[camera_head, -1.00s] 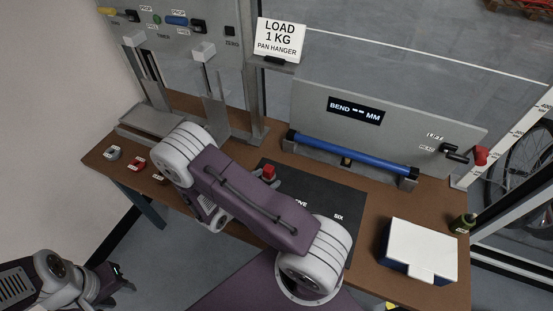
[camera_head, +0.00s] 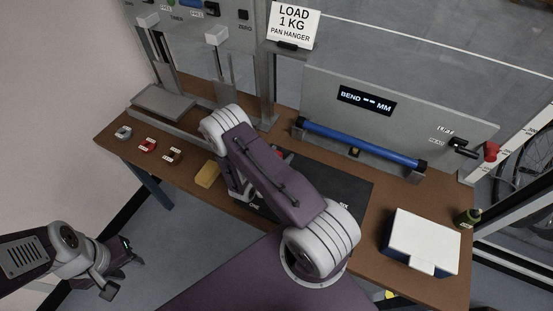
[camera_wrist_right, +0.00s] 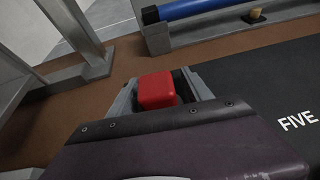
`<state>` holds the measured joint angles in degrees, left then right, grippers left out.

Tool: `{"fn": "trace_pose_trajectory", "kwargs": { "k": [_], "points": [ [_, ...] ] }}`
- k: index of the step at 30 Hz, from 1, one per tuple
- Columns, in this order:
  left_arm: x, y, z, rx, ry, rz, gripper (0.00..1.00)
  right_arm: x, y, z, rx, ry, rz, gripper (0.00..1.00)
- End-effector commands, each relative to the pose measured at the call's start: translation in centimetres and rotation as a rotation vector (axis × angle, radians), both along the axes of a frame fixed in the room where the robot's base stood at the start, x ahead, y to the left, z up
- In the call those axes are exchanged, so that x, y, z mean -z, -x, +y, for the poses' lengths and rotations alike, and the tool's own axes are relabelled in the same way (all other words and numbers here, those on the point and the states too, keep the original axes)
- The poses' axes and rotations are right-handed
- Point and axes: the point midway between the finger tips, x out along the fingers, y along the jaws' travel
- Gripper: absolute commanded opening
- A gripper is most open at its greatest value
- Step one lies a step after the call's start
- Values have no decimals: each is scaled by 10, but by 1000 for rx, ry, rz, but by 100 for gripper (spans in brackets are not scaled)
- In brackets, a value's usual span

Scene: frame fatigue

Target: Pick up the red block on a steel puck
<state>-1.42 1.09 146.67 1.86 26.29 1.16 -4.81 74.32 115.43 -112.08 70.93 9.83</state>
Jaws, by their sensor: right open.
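In the right wrist view the red block (camera_wrist_right: 157,91) shows clearly between the two grey fingers of my right gripper (camera_wrist_right: 163,88). These fingers are apart, with a dark gap beside the block at right; contact at left cannot be told. The steel puck is not visible under the block. In the head view my right gripper is hidden by its own arm. My left gripper (camera_head: 122,272) is open and empty, low at the left, off the bench.
A yellow block (camera_head: 207,174) lies left of the black mat (camera_head: 345,190). Small grey, red and brown pieces stand at the bench's left end. A blue bar (camera_head: 360,145) on supports runs behind the mat. A white-topped box (camera_head: 424,240) and green bottle (camera_head: 467,218) stand at right.

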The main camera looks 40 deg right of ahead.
Motion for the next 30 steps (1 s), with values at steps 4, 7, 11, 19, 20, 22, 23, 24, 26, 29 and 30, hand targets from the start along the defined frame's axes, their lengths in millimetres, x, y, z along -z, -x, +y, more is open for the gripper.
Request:
{"fn": "trace_pose_trajectory", "kwargs": {
  "k": [4,7,11,19,20,22,23,24,26,29,30],
  "points": [
    [0,0,0,0,0,0,36,0,-1,-1,-1,0,0,58],
    [0,0,0,0,0,0,36,0,0,0,-1,0,0,47],
    [0,0,0,0,0,0,36,1,0,0,-1,-1,1,11],
    [0,0,0,0,0,0,36,1,0,0,0,-1,1,0],
    [0,0,0,0,0,0,36,1,0,0,0,-1,2,0],
    [0,0,0,0,0,0,36,-1,0,0,0,-1,2,0],
    [0,0,0,0,0,0,36,-2,0,0,0,-1,2,0],
    [0,0,0,0,0,0,36,-5,0,0,0,-2,1,0],
    [-1,0,0,0,0,0,36,-12,-1,0,-1,-1,-1,0],
    [-1,0,0,0,0,0,36,-26,-1,0,-1,-1,-1,0],
    [-2,0,0,0,0,0,36,-34,-1,0,-1,-1,-2,0]
  ]
}}
